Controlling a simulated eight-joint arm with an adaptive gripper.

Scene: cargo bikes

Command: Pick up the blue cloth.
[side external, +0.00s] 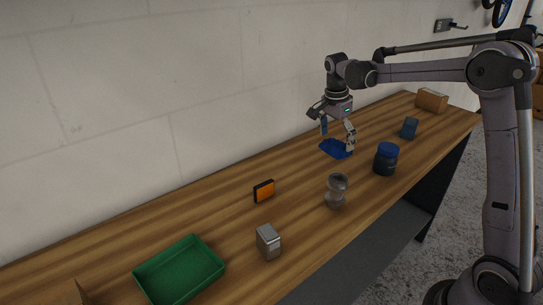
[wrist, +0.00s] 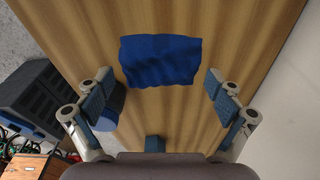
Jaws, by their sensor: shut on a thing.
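The blue cloth (side external: 333,150) lies flat on the wooden table towards the wall. In the wrist view the cloth (wrist: 160,60) is a dark blue, slightly wrinkled rectangle, ahead of my fingers and roughly centred between them. My gripper (side external: 337,135) is just above the cloth in the side view, pointing down with its fingers spread. In the wrist view both fingers of my gripper (wrist: 160,95) stand wide apart, with nothing held between them. The right finger overlaps the cloth's edge in the side view; I cannot tell whether they touch.
A blue-lidded jar (side external: 386,160) and a glass (side external: 336,190) stand in front of the cloth. A small blue box (side external: 409,128) and a brown box (side external: 432,100) are to the right. An orange-black box (side external: 263,191), a metal box (side external: 268,241) and a green tray (side external: 207,246) are to the left.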

